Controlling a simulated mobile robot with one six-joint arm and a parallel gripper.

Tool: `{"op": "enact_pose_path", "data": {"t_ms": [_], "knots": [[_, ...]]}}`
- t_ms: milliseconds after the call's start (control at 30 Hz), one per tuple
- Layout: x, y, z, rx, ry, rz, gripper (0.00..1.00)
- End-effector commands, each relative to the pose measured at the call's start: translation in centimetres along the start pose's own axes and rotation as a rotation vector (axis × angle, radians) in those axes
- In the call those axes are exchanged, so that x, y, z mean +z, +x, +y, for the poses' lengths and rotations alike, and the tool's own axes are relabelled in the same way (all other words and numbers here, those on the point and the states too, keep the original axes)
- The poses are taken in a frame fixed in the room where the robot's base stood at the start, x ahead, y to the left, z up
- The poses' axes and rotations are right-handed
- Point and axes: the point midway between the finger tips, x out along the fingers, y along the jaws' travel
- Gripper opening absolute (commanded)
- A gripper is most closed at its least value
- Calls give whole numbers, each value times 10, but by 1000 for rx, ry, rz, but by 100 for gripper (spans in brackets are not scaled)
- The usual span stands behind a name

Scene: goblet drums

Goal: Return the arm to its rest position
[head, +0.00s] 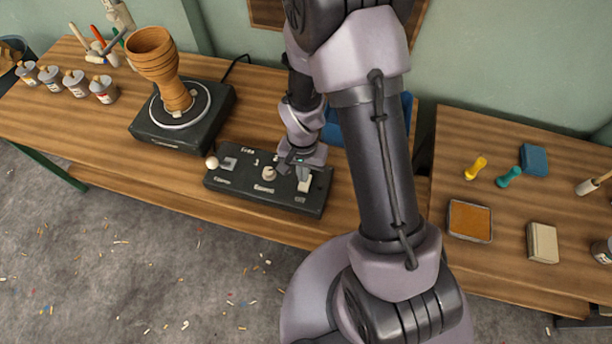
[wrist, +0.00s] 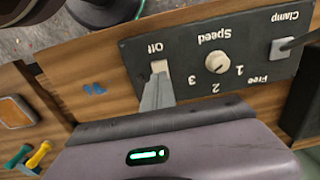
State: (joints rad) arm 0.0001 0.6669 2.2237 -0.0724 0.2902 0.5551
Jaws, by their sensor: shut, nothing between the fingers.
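My arm reaches from the front over the bench in the head view. My gripper (head: 302,174) is low over the right part of a black control box (head: 240,184). In the wrist view my gripper (wrist: 157,96) shows as narrow grey fingers, shut and empty, with the tips close by a pale switch (wrist: 159,67) beside the label "Off". Whether they touch it I cannot tell. The box also has a round speed knob (wrist: 218,62) and a clamp lever (wrist: 284,47).
A wooden goblet drum (head: 157,62) stands on a black turntable (head: 205,125) at the left. Paint pots (head: 103,88) line the bench's left. A second bench (head: 500,210) at right holds an ink pad (head: 470,221), stamps (head: 476,167) and a beige block (head: 542,243). A blue object (head: 331,130) is partly behind my arm.

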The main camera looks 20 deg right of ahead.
Motion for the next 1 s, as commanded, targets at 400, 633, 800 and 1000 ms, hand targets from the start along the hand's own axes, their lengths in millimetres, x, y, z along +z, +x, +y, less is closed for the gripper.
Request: {"op": "enact_pose_path", "data": {"t_ms": [400, 633, 800, 1000], "knots": [[0, -25, 0, 0, 0, 0, 0], [-1, -28, 0, -3, -1, 3, 0], [-4, -119, -7, -79, -32, 86, 0], [48, -270, 12, -248, -125, 237, 0]]}}
